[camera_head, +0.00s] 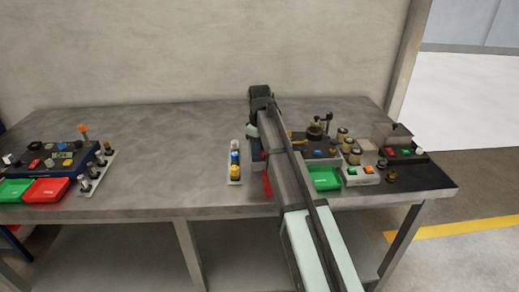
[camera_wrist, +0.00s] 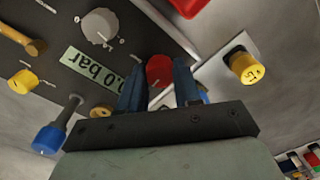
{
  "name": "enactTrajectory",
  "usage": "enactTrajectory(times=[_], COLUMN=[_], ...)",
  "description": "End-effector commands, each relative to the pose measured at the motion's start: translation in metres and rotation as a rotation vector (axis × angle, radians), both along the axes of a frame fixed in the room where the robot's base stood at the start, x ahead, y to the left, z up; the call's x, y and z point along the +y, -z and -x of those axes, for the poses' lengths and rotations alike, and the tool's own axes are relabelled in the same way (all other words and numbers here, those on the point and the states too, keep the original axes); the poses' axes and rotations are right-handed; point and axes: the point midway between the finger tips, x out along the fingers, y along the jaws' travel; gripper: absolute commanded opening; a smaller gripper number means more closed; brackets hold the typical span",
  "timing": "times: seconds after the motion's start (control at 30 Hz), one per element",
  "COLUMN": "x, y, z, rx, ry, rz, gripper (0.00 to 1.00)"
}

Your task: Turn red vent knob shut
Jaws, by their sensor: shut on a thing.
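The red vent knob (camera_wrist: 160,67) sits on the dark panel, at the upper middle of the wrist view. My gripper (camera_wrist: 159,77) has one blue finger on each side of it and is shut on it. The fingers and the palm hide its lower part, and I cannot tell how far it is turned. A green display (camera_wrist: 92,67) on the panel reads 0.0 bar. In the head view my arm covers the knob and the fingers.
Around the gripper in the wrist view are a grey dial (camera_wrist: 98,25), a blue knob (camera_wrist: 48,138), a yellow knob (camera_wrist: 22,81) and a yellow-capped post (camera_wrist: 244,66). A second panel (camera_head: 60,155) stands at the table's left. The table middle (camera_head: 170,150) is clear.

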Motion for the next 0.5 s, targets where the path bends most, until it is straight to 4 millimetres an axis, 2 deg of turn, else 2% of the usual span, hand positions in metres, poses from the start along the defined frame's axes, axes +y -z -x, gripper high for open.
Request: enactTrajectory(times=[0.5], x=[0.0002], y=[-0.0003], z=[-0.0002], rx=[-0.001], ry=[0.492], rz=[-0.001], gripper=[0.03])
